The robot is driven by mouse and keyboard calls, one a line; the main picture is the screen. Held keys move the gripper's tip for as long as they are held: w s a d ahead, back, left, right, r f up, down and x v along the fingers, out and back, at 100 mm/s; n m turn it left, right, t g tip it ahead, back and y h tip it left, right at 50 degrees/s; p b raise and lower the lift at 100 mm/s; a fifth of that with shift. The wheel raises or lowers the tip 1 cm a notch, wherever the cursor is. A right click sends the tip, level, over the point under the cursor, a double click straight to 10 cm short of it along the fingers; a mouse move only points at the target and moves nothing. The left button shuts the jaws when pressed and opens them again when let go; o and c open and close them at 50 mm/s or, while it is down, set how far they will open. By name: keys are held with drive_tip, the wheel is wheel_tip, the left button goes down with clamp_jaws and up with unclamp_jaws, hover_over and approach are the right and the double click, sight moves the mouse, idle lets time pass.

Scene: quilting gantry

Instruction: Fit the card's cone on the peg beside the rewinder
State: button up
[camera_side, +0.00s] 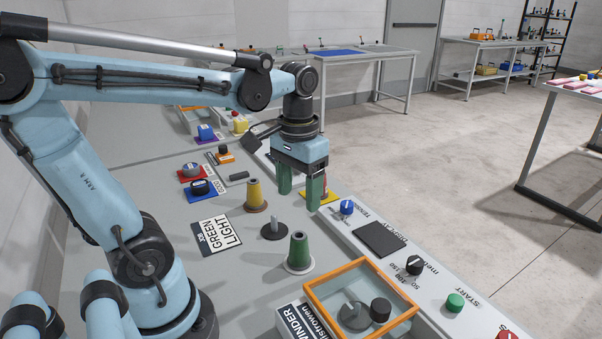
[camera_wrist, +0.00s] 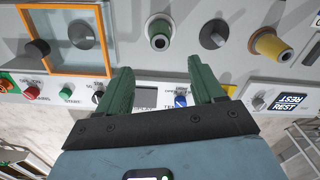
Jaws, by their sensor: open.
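A white card (camera_side: 217,236) reads "GREEN LIGHT" and lies flat on the bench. A green cone (camera_side: 299,250) stands upright on a pale round base near the rewinder (camera_side: 322,305), which has an orange frame and a clear cover. A bare dark peg (camera_side: 273,229) on a round base stands between it and a yellow cone (camera_side: 255,194). My gripper (camera_side: 300,187) is open and empty, above the bench near the control panel. The wrist view shows its green fingers (camera_wrist: 162,70) apart, with the green cone (camera_wrist: 161,33) beyond them and the peg (camera_wrist: 214,34) beside it.
The control panel along the bench edge carries a blue knob (camera_side: 347,207), a dark pad (camera_side: 380,238), a black knob (camera_side: 414,265) and a green START button (camera_side: 454,302). Several small coloured devices stand behind the card.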

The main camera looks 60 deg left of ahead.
drive_tip(key=shift+r, duration=0.9)
drive_tip(key=w+d+f+m+t, duration=0.1)
drive_tip(key=d+f+m+t, duration=0.2)
drive_tip(key=d+t, duration=0.2)
drive_tip(key=shift+w+f+t, duration=0.25)
drive_tip(key=shift+f+t, duration=0.15)
drive_tip(key=shift+t, duration=0.7)
